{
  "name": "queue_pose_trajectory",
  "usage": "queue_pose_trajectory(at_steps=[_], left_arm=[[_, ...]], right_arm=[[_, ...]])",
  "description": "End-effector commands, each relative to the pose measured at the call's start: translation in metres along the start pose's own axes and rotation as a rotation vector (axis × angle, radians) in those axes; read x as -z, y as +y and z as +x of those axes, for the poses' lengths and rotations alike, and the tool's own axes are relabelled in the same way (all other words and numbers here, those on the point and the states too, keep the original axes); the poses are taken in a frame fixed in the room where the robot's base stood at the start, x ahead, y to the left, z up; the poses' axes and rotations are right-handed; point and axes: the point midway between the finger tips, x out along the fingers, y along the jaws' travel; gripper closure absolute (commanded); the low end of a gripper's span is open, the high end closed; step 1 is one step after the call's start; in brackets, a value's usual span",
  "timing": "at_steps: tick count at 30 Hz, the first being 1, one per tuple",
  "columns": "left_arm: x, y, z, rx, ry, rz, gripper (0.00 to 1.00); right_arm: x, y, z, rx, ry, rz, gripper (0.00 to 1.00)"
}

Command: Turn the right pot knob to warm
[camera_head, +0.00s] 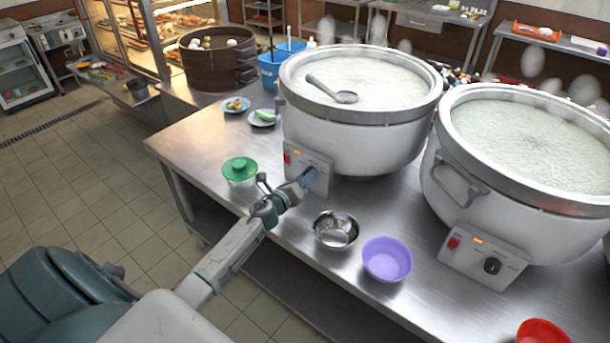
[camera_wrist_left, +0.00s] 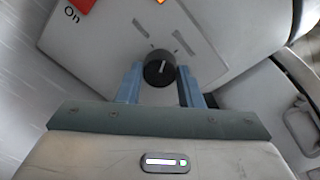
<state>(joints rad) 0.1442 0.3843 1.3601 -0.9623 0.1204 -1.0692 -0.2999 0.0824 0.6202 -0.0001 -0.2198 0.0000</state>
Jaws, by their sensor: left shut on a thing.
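The right pot (camera_head: 530,190) is a large white stockpot of congee. Its control box has a lit orange light, a red switch and a black knob (camera_head: 492,266), with no gripper near it. The left pot (camera_head: 355,135) has a similar control box. My left gripper (camera_head: 306,178) is at that left box, shut on the left pot's black knob (camera_wrist_left: 160,70). In the left wrist view the knob sits between the two blue fingers, its white pointer line tilted slightly right of up. In the head view the gripper hides this knob. My right gripper is not in view.
A green-lidded container (camera_head: 240,170), a steel bowl (camera_head: 336,230) and a purple bowl (camera_head: 387,259) stand on the steel table (camera_head: 200,145) near the arm. A red bowl (camera_head: 543,332) is at the front right. A ladle (camera_head: 333,90) lies in the left pot.

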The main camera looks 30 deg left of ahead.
Motion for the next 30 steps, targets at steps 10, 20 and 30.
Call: queue_pose_trajectory(at_steps=[10, 20, 30], left_arm=[[-0.002, -0.002, 0.000, -0.005, 0.015, -0.325, 0.90], [-0.002, -0.001, 0.000, -0.007, 0.025, -0.566, 0.90], [-0.001, -0.001, 0.000, -0.006, 0.031, -0.682, 0.90]], right_arm=[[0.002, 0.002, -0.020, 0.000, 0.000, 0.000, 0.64], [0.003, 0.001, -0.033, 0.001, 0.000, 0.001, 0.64], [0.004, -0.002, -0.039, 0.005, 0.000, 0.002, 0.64]])
